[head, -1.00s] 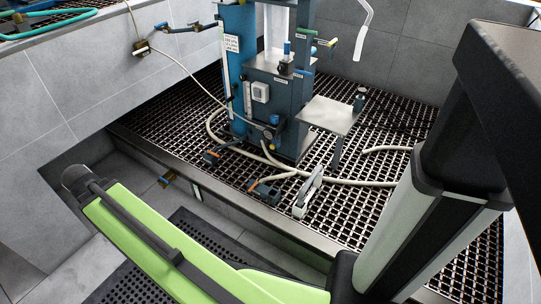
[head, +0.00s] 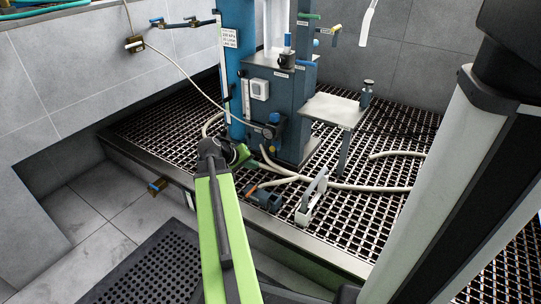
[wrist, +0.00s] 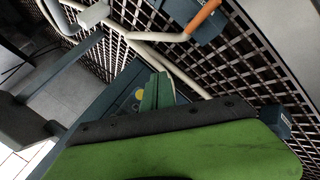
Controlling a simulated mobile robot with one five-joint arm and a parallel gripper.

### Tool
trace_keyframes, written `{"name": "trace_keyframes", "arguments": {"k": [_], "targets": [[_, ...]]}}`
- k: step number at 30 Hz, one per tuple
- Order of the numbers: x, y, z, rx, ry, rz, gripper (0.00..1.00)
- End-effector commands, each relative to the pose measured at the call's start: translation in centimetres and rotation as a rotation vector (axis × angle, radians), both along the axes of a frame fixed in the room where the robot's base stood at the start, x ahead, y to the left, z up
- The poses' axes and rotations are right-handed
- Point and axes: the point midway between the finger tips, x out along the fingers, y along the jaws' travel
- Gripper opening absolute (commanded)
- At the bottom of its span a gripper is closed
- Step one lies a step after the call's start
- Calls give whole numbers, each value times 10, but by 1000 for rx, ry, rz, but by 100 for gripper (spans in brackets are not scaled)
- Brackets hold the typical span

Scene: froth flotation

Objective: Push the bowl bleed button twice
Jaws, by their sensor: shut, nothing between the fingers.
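The blue flotation machine (head: 290,95) stands on the grating, with a grey box, small tags and fittings on its front. My green gripper (head: 241,153) is in front of its lower part, left of the hose fitting there. In the wrist view my gripper's fingers (wrist: 157,91) are together and empty. They point toward a blue panel with a round yellow button-like spot (wrist: 139,94), just left of the fingertips. I cannot read a label there, so I cannot tell if it is the bowl bleed button. Part of the panel is hidden behind my gripper.
Pale hoses cross the grating (head: 390,177). A blue pedal-like fitting (head: 264,197) and a white upright handle (head: 312,196) stand near the front edge. A small metal table (head: 333,109) is right of the machine. A grey tiled wall is at left.

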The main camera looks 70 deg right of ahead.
Motion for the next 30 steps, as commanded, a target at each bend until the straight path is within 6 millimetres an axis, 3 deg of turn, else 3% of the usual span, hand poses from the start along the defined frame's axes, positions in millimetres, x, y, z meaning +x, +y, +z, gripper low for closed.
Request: {"name": "trace_keyframes", "arguments": {"k": [11, 24, 30], "targets": [[0, -4, 1, 1, -1, 0, 0], [-14, -63, 1, 1, -2, 1, 0], [-19, -80, 0, 2, -1, 3, 0]]}}
